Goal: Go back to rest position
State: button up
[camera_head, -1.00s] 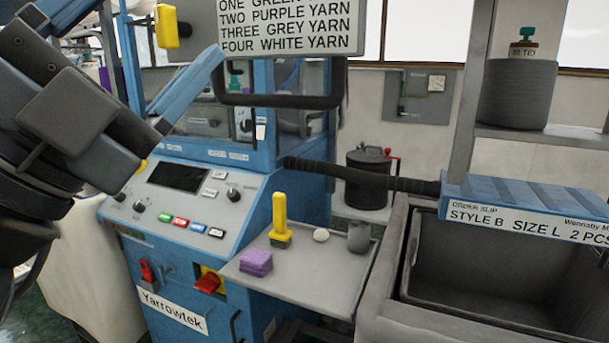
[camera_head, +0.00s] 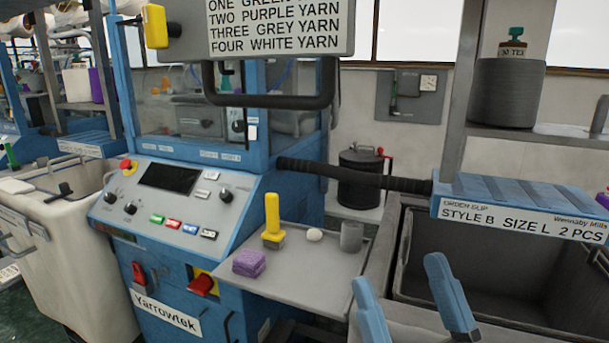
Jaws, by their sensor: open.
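My gripper (camera_head: 412,301) is at the lower right, in front of the grey bin. Its two blue fingers stand apart with nothing between them. The blue Yarrowtek knitting machine (camera_head: 250,200) stands at the centre left with its control panel. Its side shelf (camera_head: 300,285) holds a purple block (camera_head: 249,263), a yellow-handled tool (camera_head: 272,222), a small white round piece (camera_head: 315,234) and a grey cup (camera_head: 351,237). My gripper is to the right of the shelf's front corner, apart from these things. The rest of my arm is out of view.
A grey bin (camera_head: 405,262) stands at the right under a blue order-slip tray (camera_head: 520,195). A dark bar (camera_head: 350,175) runs from the machine toward that tray. A cream cart (camera_head: 75,255) stands at the left. A dark canister (camera_head: 360,180) stands behind the bar.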

jog(key=s+d+f+m+g+h, duration=0.1)
jog(key=s+d+f+g+h, duration=0.4)
jog(key=s+d+f, duration=0.75)
jog(key=s+f+m+g+h, duration=0.2)
jog(key=s+f, duration=0.1)
jog(key=s, duration=0.5)
jog(key=s+f+m+g+h, duration=0.3)
jog(key=s, duration=0.5)
jog(key=shift+s+a+f+g, duration=0.2)
jog(key=shift+s+a+g, duration=0.1)
jog(key=shift+a, duration=0.05)
